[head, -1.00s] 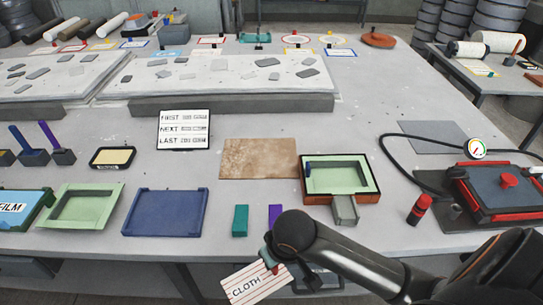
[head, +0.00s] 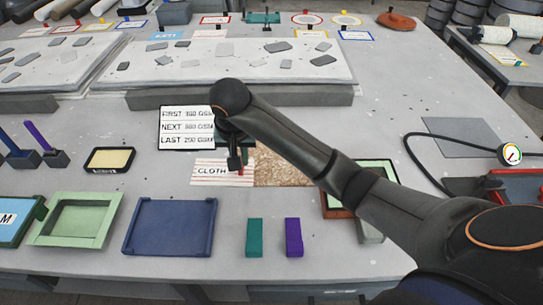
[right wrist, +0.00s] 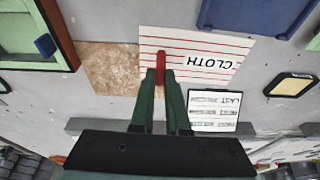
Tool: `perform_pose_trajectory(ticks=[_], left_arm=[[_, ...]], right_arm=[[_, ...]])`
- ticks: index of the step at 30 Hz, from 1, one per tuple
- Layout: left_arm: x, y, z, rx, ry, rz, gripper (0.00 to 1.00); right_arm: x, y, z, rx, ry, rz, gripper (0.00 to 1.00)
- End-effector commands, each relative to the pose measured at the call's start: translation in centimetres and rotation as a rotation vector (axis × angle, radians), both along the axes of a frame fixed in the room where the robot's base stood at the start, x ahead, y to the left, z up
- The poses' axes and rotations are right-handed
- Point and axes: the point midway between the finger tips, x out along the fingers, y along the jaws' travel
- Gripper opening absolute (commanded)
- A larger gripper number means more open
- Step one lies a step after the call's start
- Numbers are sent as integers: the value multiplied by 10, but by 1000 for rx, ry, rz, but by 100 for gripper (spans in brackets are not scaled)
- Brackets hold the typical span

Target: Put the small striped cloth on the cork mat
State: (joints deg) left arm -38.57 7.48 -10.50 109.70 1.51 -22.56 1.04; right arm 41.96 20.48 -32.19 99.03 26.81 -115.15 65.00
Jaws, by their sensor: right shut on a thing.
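The small striped cloth (head: 210,181), white with red stripes and the word CLOTH, is at the left side of the cork mat (head: 283,170). My right gripper (head: 236,168) is shut on the cloth's red tab. In the right wrist view the fingers (right wrist: 161,78) pinch the red tab at the edge of the cloth (right wrist: 200,52). The brown mat (right wrist: 108,70) shows beside the cloth there, which overlaps its edge in the picture. The cloth's height above the table is unclear. My arm hides part of the mat in the head view. My left gripper is not in view.
A FIRST/NEXT/LAST sign (head: 183,127) lies just behind the cloth. A green mould in an orange-brown frame (head: 376,172) is right of the mat, partly behind my arm. A blue tray (head: 170,228), a teal block (head: 255,238) and a purple block (head: 293,238) are in front.

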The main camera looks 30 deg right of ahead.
Motion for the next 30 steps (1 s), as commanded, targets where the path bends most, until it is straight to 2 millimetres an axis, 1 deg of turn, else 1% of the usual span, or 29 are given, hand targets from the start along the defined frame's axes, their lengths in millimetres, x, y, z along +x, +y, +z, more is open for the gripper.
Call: perform_pose_trajectory(ticks=[2, 5, 8, 9, 13, 15, 18, 21, 26, 28, 30], left_arm=[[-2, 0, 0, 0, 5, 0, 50], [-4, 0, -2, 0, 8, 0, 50], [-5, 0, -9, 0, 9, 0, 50], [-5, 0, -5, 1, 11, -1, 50], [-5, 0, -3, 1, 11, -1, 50], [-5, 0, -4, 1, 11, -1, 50], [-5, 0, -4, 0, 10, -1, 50], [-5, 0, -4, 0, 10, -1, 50], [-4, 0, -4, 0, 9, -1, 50], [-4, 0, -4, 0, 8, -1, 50], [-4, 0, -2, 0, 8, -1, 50]], right_arm=[[1, -6, -5, 6, 5, -1, 0], [3, -21, -14, 4, 9, -5, 0], [10, -42, -25, 2, 8, -6, 0], [13, -56, -26, -6, 9, -7, 0], [21, -87, -40, -6, 9, -6, 0], [24, -97, -56, -3, 10, -3, 0], [28, -110, -73, -4, 8, -2, 0], [31, -118, -83, -2, 5, -2, 0], [33, -125, -93, -1, 6, 0, 0], [35, -132, -101, -2, 6, -1, 0], [34, -131, -112, -2, 8, 0, 0]])
